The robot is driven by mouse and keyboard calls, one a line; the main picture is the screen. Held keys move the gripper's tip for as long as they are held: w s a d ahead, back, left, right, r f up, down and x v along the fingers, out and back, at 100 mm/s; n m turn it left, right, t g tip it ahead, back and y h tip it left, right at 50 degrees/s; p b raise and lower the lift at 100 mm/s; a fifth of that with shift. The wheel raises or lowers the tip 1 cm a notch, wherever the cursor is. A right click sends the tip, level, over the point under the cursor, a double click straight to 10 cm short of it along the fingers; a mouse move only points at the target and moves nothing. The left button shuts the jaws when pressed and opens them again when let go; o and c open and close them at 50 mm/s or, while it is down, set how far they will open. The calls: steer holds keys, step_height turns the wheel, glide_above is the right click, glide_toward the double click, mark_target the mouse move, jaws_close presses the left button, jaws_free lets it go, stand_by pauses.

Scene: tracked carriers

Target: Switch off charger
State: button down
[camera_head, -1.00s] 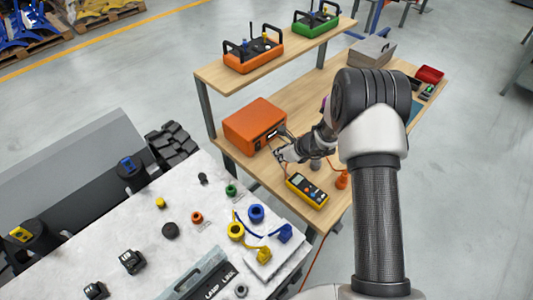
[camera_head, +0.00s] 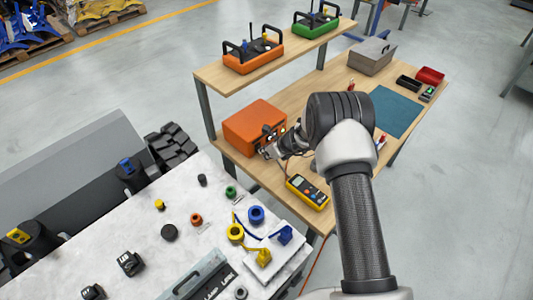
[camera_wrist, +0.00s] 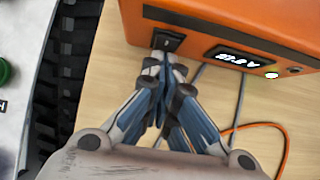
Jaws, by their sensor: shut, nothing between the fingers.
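The charger is an orange box (camera_head: 252,124) on the wooden bench. In the wrist view its front panel (camera_wrist: 206,52) carries a black rocker switch (camera_wrist: 168,41), a lit display (camera_wrist: 235,57), a small white light and a dark knob. My gripper (camera_wrist: 164,64) is shut and empty, with its fingertips at the lower edge of the switch. I cannot tell whether they touch it. In the head view my gripper (camera_head: 268,149) is in front of the charger's face and hides part of it.
A yellow multimeter (camera_head: 307,191) lies on the bench near my arm. Grey cables and an orange cable (camera_wrist: 284,143) run below the charger's panel. An orange and a green controller stand on the shelf above. A white work surface (camera_head: 140,215) with caps and plugs is at the left.

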steer(key=shift+w+a+f, duration=0.15)
steer(key=shift+r+p, duration=0.5)
steer(key=shift+r, duration=0.45)
steer(key=shift+f, duration=0.1)
